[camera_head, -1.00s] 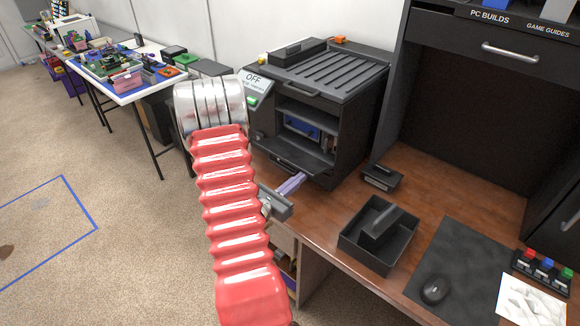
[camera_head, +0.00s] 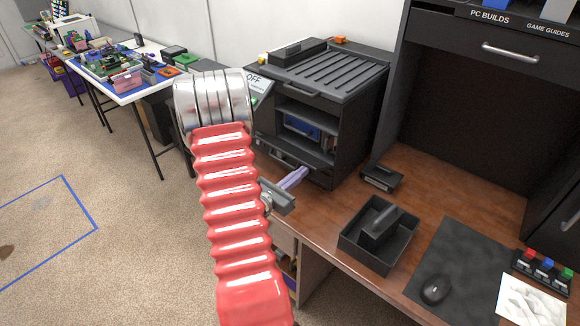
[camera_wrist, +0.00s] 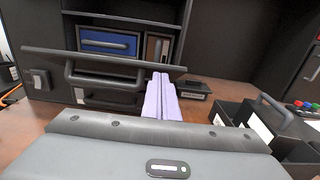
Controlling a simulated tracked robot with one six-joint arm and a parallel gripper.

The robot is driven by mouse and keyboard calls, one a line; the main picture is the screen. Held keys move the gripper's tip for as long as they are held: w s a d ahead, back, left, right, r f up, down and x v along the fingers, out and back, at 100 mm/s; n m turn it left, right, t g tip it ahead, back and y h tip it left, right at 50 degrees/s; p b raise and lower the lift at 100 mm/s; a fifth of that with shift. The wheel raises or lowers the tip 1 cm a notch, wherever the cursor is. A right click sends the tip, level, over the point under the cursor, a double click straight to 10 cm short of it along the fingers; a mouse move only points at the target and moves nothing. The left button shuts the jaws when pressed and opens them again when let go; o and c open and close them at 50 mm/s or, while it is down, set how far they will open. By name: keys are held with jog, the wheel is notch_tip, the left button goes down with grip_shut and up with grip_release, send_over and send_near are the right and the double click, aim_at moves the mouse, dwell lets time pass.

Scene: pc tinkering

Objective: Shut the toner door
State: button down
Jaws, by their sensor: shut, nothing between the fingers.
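The black printer (camera_head: 345,135) stands on the wooden desk. Its toner door (camera_wrist: 205,71) is open, hinged low and tilted outward, with its top edge towards me and a bar handle on its front face in the wrist view. Behind it, the blue toner unit (camera_wrist: 108,42) shows in the open bay and also appears in the head view (camera_head: 301,129). My gripper (camera_wrist: 160,76) is shut and empty, its lavender fingers pointing at the right part of the door, close to its edge. I cannot tell whether they touch.
A small black box (camera_head: 381,178) sits right of the printer. A black open tray (camera_head: 350,238) lies nearer, beside a dark mat (camera_head: 455,265) with a mouse (camera_head: 435,290). The tall cabinet stands behind.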

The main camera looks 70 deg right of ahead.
aim_at(309, 163)
jog(key=shift+r, duration=0.1)
jog(key=shift+s+d+r, duration=0.25)
jog(key=shift+d+r, duration=0.25)
jog(key=shift+r, duration=0.35)
jog(key=shift+s+d+r, duration=0.3)
jog(key=shift+d+r, duration=0.35)
jog(key=shift+r, duration=0.2)
jog(key=shift+d, duration=0.1)
jog(key=shift+s+d+r, duration=0.35)
jog(key=shift+d+r, duration=0.3)
jog(key=shift+d, duration=0.1)
